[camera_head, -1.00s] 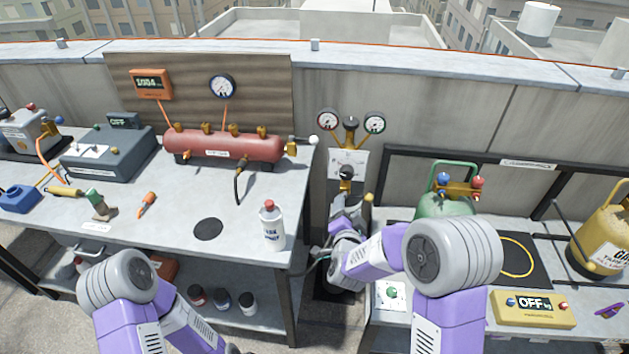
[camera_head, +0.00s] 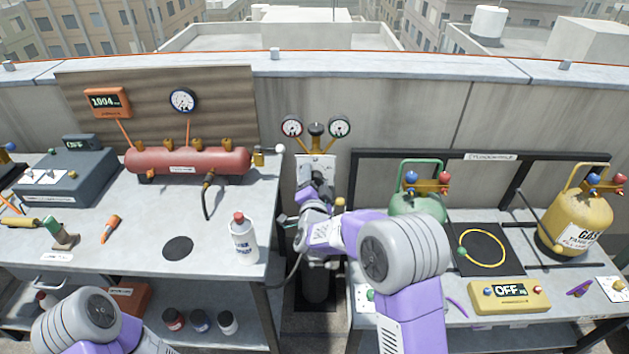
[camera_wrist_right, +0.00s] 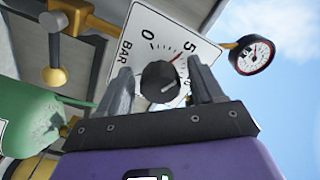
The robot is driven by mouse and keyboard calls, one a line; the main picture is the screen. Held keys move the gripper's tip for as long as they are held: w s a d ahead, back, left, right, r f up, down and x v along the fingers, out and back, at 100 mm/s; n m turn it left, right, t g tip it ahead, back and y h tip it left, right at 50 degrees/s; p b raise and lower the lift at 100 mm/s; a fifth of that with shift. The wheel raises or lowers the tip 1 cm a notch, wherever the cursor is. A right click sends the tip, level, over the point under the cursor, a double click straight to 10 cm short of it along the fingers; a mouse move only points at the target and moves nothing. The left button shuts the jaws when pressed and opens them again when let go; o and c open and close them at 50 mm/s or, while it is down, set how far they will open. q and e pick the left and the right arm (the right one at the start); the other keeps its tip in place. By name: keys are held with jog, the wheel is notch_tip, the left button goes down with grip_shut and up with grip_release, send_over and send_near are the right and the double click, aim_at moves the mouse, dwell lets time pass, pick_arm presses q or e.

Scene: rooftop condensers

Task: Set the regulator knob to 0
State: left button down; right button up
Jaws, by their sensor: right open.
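The regulator knob (camera_wrist_right: 159,82) is dark and round, on a white dial plate (camera_wrist_right: 147,32) marked 0, 5 and BAR. A thin red line on the plate shows near the 5. My right gripper (camera_wrist_right: 160,88) is open, with one finger on each side of the knob; I cannot tell if either touches it. In the head view the knob (camera_head: 318,178) is partly hidden by my right gripper (camera_head: 315,193), in front of the plate (camera_head: 304,164). My left arm shows at the lower left, but its gripper is out of view.
Two round gauges (camera_head: 292,127) (camera_head: 340,126) stand above the plate. A workbench with a red tank (camera_head: 190,161) and a white bottle (camera_head: 243,244) is at left. A green cylinder (camera_head: 415,204) and a yellow gas cylinder (camera_head: 577,222) stand at right.

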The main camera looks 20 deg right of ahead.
jog(key=c, duration=1.1)
jog(key=shift+o, duration=0.2)
jog(key=shift+n, duration=0.3)
jog(key=n, duration=0.2)
jog(key=shift+f+n, duration=0.1)
jog(key=shift+n, duration=0.3)
jog(key=n+p, duration=0.1)
jog(key=n, duration=0.2)
jog(key=shift+n, duration=0.3)
jog(key=n+p, duration=0.1)
jog(key=n, duration=0.3)
jog(key=shift+f, duration=0.1)
jog(key=shift+s+n+p, duration=0.1)
jog(key=shift+n+p, duration=0.45)
jog(key=shift+n, duration=0.65)
jog(key=shift+d+f, duration=0.1)
jog(key=shift+f, duration=0.05)
